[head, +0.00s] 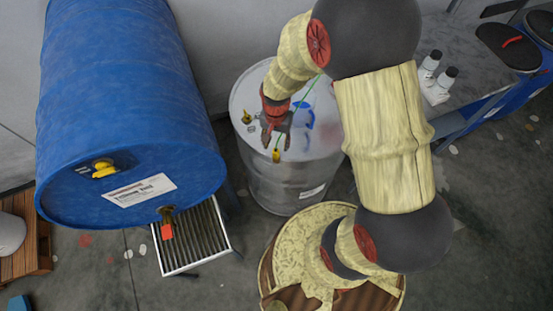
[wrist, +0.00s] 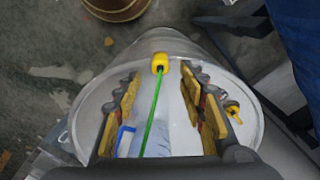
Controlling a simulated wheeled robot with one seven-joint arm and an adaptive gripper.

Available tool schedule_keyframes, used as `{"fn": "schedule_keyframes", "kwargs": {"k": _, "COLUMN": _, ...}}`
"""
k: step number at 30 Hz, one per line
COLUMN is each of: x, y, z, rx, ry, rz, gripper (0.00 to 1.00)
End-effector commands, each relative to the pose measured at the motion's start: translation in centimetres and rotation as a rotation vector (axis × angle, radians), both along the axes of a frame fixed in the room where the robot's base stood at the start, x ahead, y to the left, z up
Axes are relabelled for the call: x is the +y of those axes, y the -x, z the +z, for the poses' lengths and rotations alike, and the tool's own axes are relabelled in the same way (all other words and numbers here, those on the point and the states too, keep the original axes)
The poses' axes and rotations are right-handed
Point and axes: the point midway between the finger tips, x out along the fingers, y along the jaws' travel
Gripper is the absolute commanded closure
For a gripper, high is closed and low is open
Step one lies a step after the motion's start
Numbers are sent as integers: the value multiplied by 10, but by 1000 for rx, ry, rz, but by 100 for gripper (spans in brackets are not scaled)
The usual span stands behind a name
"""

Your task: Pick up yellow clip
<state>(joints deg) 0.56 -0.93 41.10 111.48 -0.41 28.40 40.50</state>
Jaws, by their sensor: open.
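The yellow clip (head: 276,155) sits at the near rim of the grey drum (head: 290,185), with a green wire (head: 312,85) running from it across the lid. In the wrist view the clip (wrist: 160,62) is on the drum's far rim, just beyond and between my fingertips, with the wire (wrist: 152,115) leading back between the fingers. My gripper (head: 276,144) is open and empty over the lid, pointing down. It also shows in the wrist view (wrist: 161,86), with yellow pads on both sides. I cannot tell its exact height above the lid.
A blue drum (head: 120,90) lies at left, with a red-tagged tap (head: 167,230) over a grated tray (head: 192,240). A blue handle (head: 305,118) and a brass fitting (head: 247,117) are on the grey drum's lid. White bottles (head: 438,72) stand at right.

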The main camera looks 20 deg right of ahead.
Motion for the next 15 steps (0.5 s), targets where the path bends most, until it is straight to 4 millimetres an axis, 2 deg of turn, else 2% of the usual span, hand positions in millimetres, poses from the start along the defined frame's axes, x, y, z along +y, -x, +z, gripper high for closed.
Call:
{"fn": "schedule_keyframes", "kwargs": {"k": 8, "x": 1, "y": 2, "z": -29, "rx": 5, "ry": 0, "rz": 2, "gripper": 59}}
{"fn": "schedule_keyframes", "kwargs": {"k": 15, "x": 4, "y": 3, "z": -63, "rx": 5, "ry": 0, "rz": 2, "gripper": 59}}
